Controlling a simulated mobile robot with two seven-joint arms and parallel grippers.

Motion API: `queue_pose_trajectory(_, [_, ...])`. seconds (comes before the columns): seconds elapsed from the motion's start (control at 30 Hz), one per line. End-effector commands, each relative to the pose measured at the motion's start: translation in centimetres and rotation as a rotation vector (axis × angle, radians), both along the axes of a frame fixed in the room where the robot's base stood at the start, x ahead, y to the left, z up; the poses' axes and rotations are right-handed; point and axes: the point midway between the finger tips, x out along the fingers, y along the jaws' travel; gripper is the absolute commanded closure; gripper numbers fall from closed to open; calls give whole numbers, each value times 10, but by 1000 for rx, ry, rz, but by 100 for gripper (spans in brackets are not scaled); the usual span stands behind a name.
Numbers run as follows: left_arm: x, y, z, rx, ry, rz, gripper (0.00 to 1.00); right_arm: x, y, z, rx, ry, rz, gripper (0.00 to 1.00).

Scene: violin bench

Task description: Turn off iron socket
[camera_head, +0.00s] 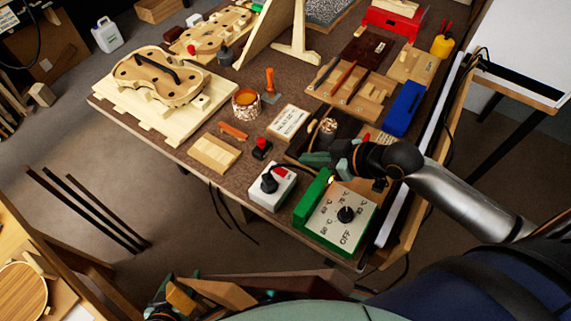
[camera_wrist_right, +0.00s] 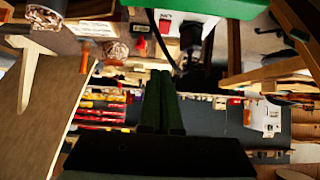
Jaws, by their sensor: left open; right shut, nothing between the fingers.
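My left gripper (camera_head: 172,298) is open at the bottom left, far from the socket, and partly hidden.
A green box with a black temperature dial (camera_head: 346,214) stands just right of the socket. A small block with a red knob (camera_head: 262,147) and a light wooden block (camera_head: 214,153) lie to the left. My right arm crosses the bench's right edge. A cable runs from the plug.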

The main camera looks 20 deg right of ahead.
Motion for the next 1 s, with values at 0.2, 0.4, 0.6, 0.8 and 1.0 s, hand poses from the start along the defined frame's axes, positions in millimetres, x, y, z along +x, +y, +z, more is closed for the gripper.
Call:
queue_pose_trajectory(0.2, [0,0,-1,0,0,0,33,30,24,-28,5,-1,-2,100])
queue_pose_trajectory(0.4, [0,0,-3,-1,1,1,33,50,40,-54,2,3,0,100])
queue_pose_trajectory(0.6, [0,0,-6,-1,1,1,33,51,41,-80,-1,1,0,100])
queue_pose_trajectory(0.8, [0,0,-6,-1,1,1,33,52,41,-87,0,-1,1,100])
queue_pose_trajectory(1.0, [0,0,-6,-1,1,1,33,52,41,-87,0,-1,1,100])
